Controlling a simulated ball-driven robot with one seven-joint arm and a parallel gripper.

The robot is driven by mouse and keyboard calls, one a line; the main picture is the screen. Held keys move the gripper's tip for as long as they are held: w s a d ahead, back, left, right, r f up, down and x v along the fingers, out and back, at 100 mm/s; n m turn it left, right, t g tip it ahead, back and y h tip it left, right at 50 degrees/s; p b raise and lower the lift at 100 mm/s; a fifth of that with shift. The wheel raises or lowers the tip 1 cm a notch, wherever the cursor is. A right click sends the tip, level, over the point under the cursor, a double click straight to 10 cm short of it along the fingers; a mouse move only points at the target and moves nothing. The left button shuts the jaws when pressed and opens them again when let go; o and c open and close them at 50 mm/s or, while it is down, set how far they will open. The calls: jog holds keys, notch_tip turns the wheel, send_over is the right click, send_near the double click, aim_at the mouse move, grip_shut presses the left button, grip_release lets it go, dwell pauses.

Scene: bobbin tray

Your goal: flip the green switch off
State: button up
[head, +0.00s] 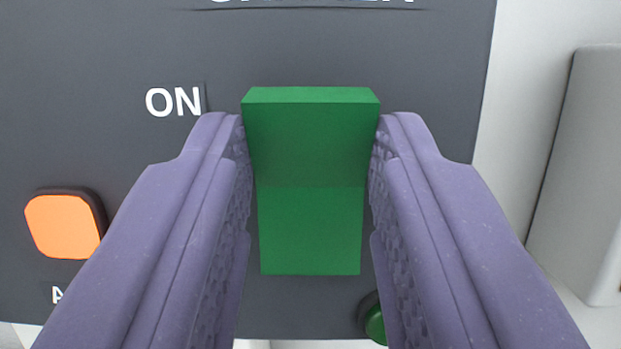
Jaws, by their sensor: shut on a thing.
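The green switch (311,228) is a rocker block in the middle of the head view, set on a dark grey panel (400,60). Its upper part stands out towards the camera, near the white "ON" label at its left. My gripper (311,140) has its two purple textured fingers on the left and right sides of the switch, shut on its upper part. The fingers hide the panel beside the lower part of the switch.
An orange square button (62,227) is at the left of the panel. A round green button (376,322) is partly hidden by the right finger at the bottom. A light grey block (582,180) stands to the right, beyond the panel's edge.

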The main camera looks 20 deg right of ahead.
jog(key=o, duration=1)
jog(key=shift+o, duration=0.2)
jog(key=shift+s, duration=0.1)
jog(key=b+v, duration=0.3)
jog(key=v, duration=0.4)
jog(key=shift+s, duration=0.3)
jog(key=shift+a+f, duration=0.1)
